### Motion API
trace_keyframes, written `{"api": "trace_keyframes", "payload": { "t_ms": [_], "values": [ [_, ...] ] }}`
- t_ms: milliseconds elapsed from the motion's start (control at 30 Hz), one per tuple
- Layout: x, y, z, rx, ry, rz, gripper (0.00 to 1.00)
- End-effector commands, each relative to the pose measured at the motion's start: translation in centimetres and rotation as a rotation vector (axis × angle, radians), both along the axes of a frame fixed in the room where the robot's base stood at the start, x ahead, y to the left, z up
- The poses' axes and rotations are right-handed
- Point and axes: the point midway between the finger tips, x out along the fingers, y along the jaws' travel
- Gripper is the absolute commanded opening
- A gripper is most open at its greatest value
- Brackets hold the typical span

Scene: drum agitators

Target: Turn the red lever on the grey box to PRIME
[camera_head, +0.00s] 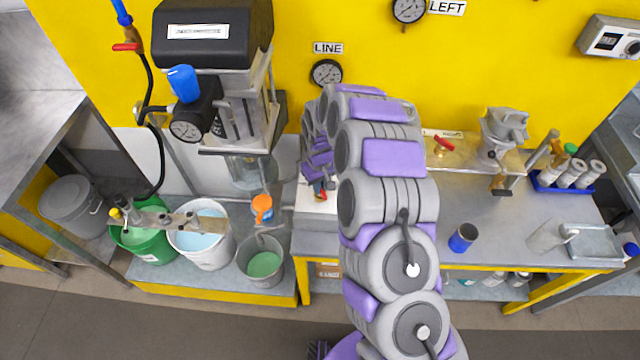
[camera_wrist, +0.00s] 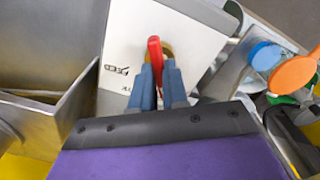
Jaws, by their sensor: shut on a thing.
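The grey box (camera_wrist: 190,35) fills the upper middle of the wrist view, its pale face tilted. Its red lever (camera_wrist: 154,52) stands between the two blue-grey fingers of my gripper (camera_wrist: 158,80), which are shut on it. A brass-coloured part shows behind the lever. A dark label that seems to read FEED is left of the lever, with a second marking below it partly hidden by a finger. PRIME cannot be read. In the head view the box (camera_head: 316,217) sits at the bench's left end, with my gripper (camera_head: 320,190) at its top and my arm covering much of it.
An orange-capped item (camera_head: 262,208) stands just left of the box. Green, white and grey buckets (camera_head: 265,266) are on the low platform. A motor unit (camera_head: 215,35) hangs above left. The bench holds a blue cup (camera_head: 463,238), a metal tray (camera_head: 595,245) and another red-handled valve (camera_head: 443,143).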

Motion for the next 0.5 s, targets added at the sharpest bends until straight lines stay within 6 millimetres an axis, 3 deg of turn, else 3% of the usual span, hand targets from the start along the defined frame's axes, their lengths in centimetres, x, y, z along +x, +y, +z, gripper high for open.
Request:
{"api": "trace_keyframes", "payload": {
  "t_ms": [500],
  "values": [
    [0.20,0.08,0.24,0.002,-0.007,0.219,0.00]
  ]
}}
